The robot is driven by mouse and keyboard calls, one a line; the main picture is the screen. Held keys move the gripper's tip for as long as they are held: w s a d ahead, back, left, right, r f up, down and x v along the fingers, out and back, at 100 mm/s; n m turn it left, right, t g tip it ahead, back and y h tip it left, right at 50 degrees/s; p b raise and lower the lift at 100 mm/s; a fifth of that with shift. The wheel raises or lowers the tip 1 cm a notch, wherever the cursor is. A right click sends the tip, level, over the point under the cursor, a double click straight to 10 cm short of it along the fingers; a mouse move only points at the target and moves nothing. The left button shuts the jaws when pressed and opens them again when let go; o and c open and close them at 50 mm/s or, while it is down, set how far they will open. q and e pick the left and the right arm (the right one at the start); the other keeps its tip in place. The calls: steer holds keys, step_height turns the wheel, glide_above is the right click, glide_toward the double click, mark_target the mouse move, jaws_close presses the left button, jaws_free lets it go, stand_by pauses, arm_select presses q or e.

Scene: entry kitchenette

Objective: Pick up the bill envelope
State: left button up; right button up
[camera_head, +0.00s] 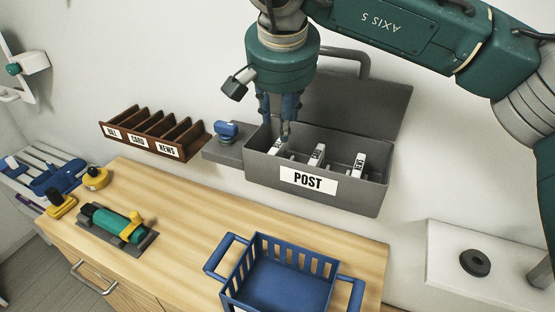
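A grey metal box marked POST (262,167) stands open against the wall, with its lid raised behind. Three white envelopes stand upright in it: a left one (277,148), a middle one (317,154) and a right one (358,163). Their small labels are too small to read surely, so I cannot tell which is the bill envelope. My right gripper (279,125) points down into the box's left part, its fingertips at the left envelope. Whether it grips that envelope is unclear. My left gripper is out of view.
A brown wall rack (150,148) has slots marked BILL, CARD and NEWS. A blue basket (285,281) stands on the wooden counter (185,220). A teal and yellow tool (117,224) lies left of it. The counter's middle is clear.

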mark_target(281, 146)
steer(key=p+x, duration=0.3)
steer(key=x, duration=0.4)
steer(key=shift+f, duration=0.45)
steer(key=shift+w+f, duration=0.2)
steer(key=shift+f, duration=0.15)
jaws_close()
